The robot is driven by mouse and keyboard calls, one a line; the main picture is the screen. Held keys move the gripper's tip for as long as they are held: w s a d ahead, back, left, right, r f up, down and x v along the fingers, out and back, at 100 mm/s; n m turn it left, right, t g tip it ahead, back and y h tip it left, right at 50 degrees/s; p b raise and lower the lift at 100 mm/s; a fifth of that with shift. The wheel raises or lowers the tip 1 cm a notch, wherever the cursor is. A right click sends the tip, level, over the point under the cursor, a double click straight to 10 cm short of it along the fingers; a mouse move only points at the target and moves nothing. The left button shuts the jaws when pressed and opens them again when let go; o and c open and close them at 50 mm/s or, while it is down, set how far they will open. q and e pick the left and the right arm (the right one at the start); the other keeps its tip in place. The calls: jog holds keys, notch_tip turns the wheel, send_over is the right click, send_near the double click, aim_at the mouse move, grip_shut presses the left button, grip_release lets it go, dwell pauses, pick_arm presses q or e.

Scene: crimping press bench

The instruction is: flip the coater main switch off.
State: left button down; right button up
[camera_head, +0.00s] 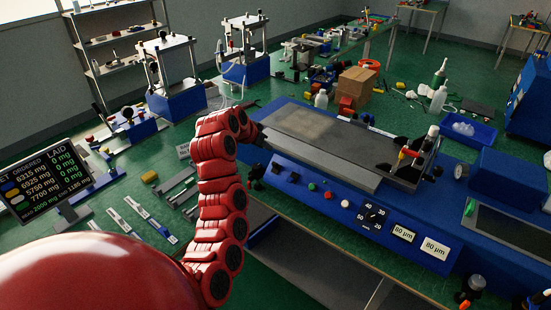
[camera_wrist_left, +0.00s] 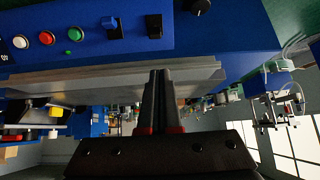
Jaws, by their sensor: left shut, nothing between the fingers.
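The coater (camera_head: 340,215) is the long blue machine with a flat grey bed and a sloped front panel. My left gripper (camera_wrist_left: 160,73) is shut and empty, apart from the switches, near the bed's edge. My right gripper is not in view.
Green (camera_head: 312,187), red (camera_head: 328,195) and white (camera_head: 345,203) buttons and a numbered dial (camera_head: 375,213) line the panel. A black knob (camera_wrist_left: 200,6) sits beside the switches. A display screen (camera_head: 45,183) and small tools stand left on the green bench.

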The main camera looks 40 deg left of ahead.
aim_at(274, 164)
pick_arm(q)
jog(key=shift+s+d+r+g, duration=0.15)
jog(key=shift+s+g, duration=0.25)
jog(key=shift+s, duration=0.35)
jog(key=shift+w, duration=0.1)
jog(key=p+x, duration=0.3)
jog(key=x, duration=0.5)
jog(key=shift+w+d, duration=0.1)
jog(key=shift+p+x, duration=0.35)
jog(key=shift+x, duration=0.6)
